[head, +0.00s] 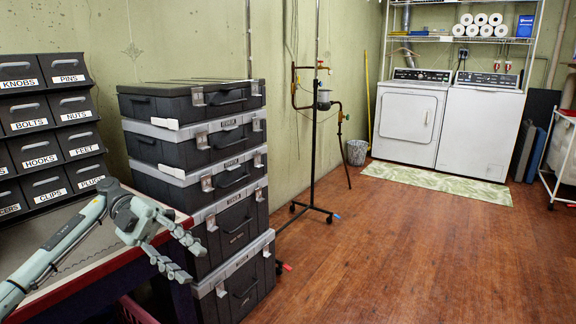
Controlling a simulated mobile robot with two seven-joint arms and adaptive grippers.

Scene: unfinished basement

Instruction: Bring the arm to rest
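My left gripper (181,254) comes in from the left over the workbench (98,254). Its two jointed fingers are spread apart with nothing between them. It is near the bench's right end, in front of the stacked black cases (233,226) in the picture. Whether it touches the bench or the cases cannot be told. My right gripper does not show.
A drawer rack (45,130) with labelled bins stands on the bench at the left. A wheeled stand (314,150), a wastebasket (356,152), a washer and a dryer (409,120) stand beyond. The wooden floor (400,260) is clear at centre and right.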

